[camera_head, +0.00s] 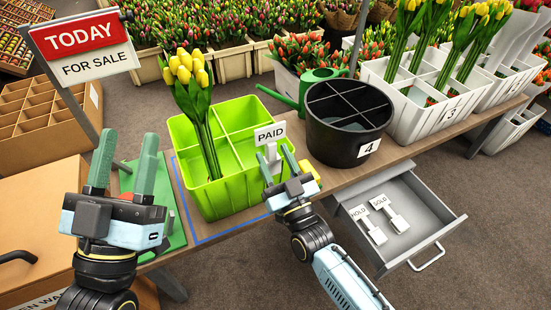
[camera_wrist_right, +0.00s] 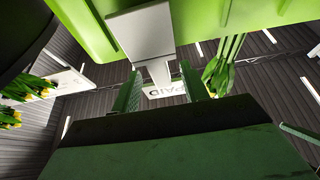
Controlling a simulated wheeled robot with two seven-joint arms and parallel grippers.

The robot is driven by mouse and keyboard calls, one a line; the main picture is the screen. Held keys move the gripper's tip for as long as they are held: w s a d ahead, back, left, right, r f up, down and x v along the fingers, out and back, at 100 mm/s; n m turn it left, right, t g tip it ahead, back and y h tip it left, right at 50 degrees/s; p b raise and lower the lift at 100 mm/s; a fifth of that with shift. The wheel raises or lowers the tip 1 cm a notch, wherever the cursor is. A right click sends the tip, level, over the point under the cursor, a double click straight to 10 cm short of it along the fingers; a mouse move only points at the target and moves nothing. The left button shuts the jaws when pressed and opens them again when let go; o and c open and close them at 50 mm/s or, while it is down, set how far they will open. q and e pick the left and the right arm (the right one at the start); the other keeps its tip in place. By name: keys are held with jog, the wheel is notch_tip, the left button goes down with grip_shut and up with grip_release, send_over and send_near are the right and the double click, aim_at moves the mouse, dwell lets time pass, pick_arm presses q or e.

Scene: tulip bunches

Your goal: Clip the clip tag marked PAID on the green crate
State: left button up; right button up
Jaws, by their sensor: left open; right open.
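The green crate (camera_head: 228,195) stands on the wooden table, with a bunch of yellow tulips (camera_head: 191,80) upright in one compartment. The white PAID tag (camera_head: 269,134) is upright at the crate's right front rim. In the right wrist view its white clip body (camera_wrist_right: 146,32) lies against the crate's green wall (camera_wrist_right: 230,15); whether the jaws grip the rim is hidden. My right gripper (camera_head: 277,163) is open, its fingers on either side of the tag's stem; the fingers also show in the right wrist view (camera_wrist_right: 163,88). My left gripper (camera_head: 124,170) is open and empty, left of the crate.
A black round bucket (camera_head: 345,145) marked 4 and a green watering can (camera_head: 322,76) stand right of the crate. An open grey drawer (camera_head: 425,225) holds the HOLD tag (camera_head: 369,226) and SOLD tag (camera_head: 390,214). A TODAY sign (camera_head: 82,42) stands at left.

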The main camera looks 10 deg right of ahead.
jog(key=shift+s, duration=0.1)
jog(key=shift+s+d+f, duration=0.15)
jog(key=shift+s+f, duration=0.05)
jog(key=shift+s, duration=0.1)
pick_arm(q)
notch_tip(320, 180, down, 10)
jog(key=w+a+g+y+p, duration=0.1)
jog(key=w+g+y+p, duration=0.1)
jog(key=g, duration=0.5)
jog(key=shift+r+p, duration=0.25)
jog(key=shift+p, duration=0.3)
pick_arm(e)
jog(key=v, duration=1.2)
jog(key=shift+s, duration=0.2)
jog(key=shift+s+f, duration=0.1)
jog(key=shift+f, duration=0.05)
